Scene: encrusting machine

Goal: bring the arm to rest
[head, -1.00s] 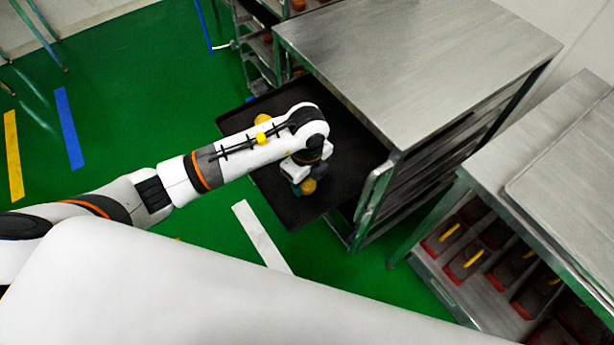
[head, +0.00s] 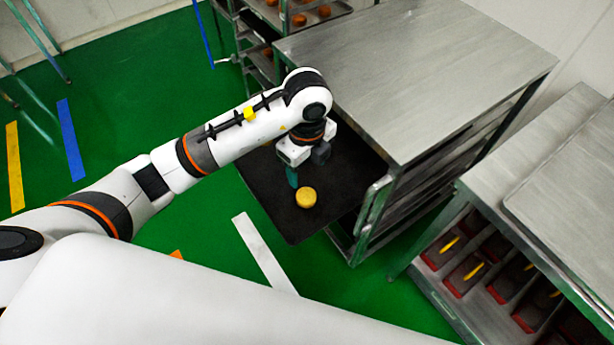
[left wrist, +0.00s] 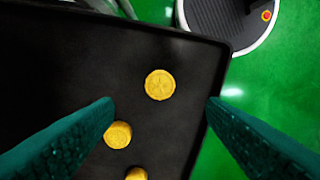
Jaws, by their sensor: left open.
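My left arm reaches in from the left over a black tray (head: 300,225) pulled out of the metal rack. My left gripper (head: 293,180) points down above the tray, its teal fingers apart and empty. A round yellow cake (head: 306,198) lies on the tray beside the fingers in the head view. In the left wrist view the open fingers of the left gripper (left wrist: 160,105) frame the tray. A patterned cake (left wrist: 160,84) shows between them, another (left wrist: 118,134) lies near the left finger, and a third (left wrist: 136,174) is cut off below. My right gripper is not in view.
The steel-topped rack (head: 410,70) stands right behind the tray. A second steel table (head: 540,170) with red-and-black boxes (head: 465,270) below is at the right. A shelf with orange-brown cakes (head: 298,20) is at the back. Green floor is open at left.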

